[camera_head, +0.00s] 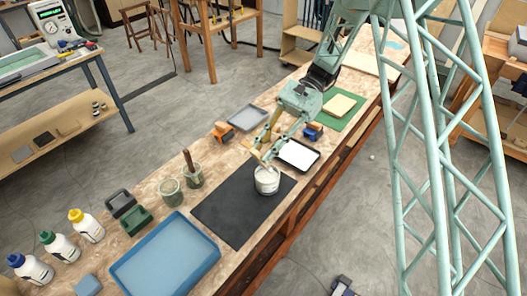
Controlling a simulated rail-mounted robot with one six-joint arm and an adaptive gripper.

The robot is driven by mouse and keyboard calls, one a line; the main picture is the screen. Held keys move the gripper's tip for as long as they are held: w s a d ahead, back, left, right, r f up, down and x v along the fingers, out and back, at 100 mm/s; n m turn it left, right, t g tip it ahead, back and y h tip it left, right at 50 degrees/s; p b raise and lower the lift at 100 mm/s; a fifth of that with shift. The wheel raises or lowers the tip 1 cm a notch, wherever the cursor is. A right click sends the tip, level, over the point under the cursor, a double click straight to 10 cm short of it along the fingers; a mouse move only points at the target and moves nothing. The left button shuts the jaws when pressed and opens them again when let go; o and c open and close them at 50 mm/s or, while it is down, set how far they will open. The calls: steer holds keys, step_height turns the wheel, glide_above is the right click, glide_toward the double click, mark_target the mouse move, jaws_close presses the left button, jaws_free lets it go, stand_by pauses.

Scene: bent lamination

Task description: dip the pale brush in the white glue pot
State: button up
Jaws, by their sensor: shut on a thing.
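The white glue pot (266,184) stands on the black mat (224,212) near its right end. My gripper (266,157) points down just above the pot. It is shut on the pale brush, which is small and largely hidden by the fingers. The brush's lower end is at or over the pot's mouth; I cannot tell whether it touches the glue.
Left of the mat are a green jar (171,192) and another jar holding a dark-handled tool (190,165). A blue tray (166,262) lies in front. A white-filled tray (298,155) and orange (222,132) and blue (313,131) clamps are close to my gripper.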

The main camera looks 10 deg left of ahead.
steer(key=shift+r+p, duration=0.8)
steer(key=shift+r, duration=0.75)
